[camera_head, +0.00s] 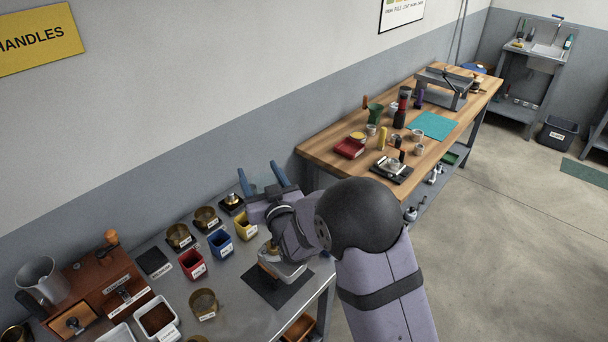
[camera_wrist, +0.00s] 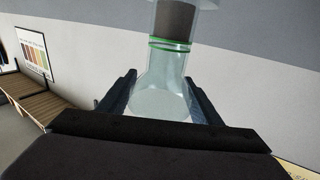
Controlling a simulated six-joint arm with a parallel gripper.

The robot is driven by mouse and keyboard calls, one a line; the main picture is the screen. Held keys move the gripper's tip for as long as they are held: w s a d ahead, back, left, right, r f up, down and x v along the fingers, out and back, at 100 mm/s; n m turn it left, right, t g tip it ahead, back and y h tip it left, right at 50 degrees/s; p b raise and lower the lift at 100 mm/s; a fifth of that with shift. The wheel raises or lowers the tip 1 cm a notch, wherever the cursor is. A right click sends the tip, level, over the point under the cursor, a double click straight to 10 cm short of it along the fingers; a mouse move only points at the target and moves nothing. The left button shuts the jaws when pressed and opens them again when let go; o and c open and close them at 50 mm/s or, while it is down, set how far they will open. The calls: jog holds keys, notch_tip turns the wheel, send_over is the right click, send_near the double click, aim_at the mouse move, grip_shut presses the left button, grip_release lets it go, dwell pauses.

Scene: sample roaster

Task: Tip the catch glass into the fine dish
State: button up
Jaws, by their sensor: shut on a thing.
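My gripper (camera_head: 264,172) is raised above the far end of the grey bench, its blue fingers pointing up and away. In the wrist view, the gripper (camera_wrist: 163,98) is shut on a clear glass vessel (camera_wrist: 163,85) with a green ring around its neck. A dark grey body shows in or behind the neck; I cannot tell which. The glass does not show clearly in the head view. Labelled dishes stand on the bench, but their labels are too small to read, so I cannot tell which is the fine dish.
Red (camera_head: 192,265), blue (camera_head: 220,243) and yellow (camera_head: 245,226) containers stand near several brass bowls, one at the front (camera_head: 204,303). A wooden grinder (camera_head: 103,277) is at left.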

jog(key=s+a+f+n+y, duration=0.1)
jog(key=s+a+f, duration=0.1)
jog(key=a, duration=0.5)
jog(key=s+a+f+y, duration=0.1)
jog(key=s+a+f, duration=0.15)
jog(key=a, duration=0.55)
jog(key=s+a+f, duration=0.3)
jog(key=s+a, duration=0.9)
jog(key=a, duration=0.1)
jog(key=s+a+f+n+g+y+b, duration=0.1)
jog(key=s+a+f, duration=0.3)
jog(key=s+a, duration=0.7)
jog(key=shift+s+a, duration=0.4)
jog(key=shift+a, duration=0.55)
jog(key=shift+d+b, duration=0.1)
jog(key=shift+b, duration=0.35)
notch_tip(320, 180, down, 7)
jog(key=w+d+m+g+b, duration=0.2)
jog(key=m+g+b, duration=0.4)
jog(key=m+b, duration=0.5)
jog(key=shift+w+y+b, duration=0.3)
jog(key=shift+w+b, duration=0.05)
jog(key=shift+b, duration=0.8)
jog(key=f+m+b, duration=0.1)
jog(key=b, duration=0.3)
jog(key=shift+w+d+f+g+y, duration=0.1)
jog(key=shift+d+g+y, duration=0.05)
jog(key=shift+g+y, duration=0.2)
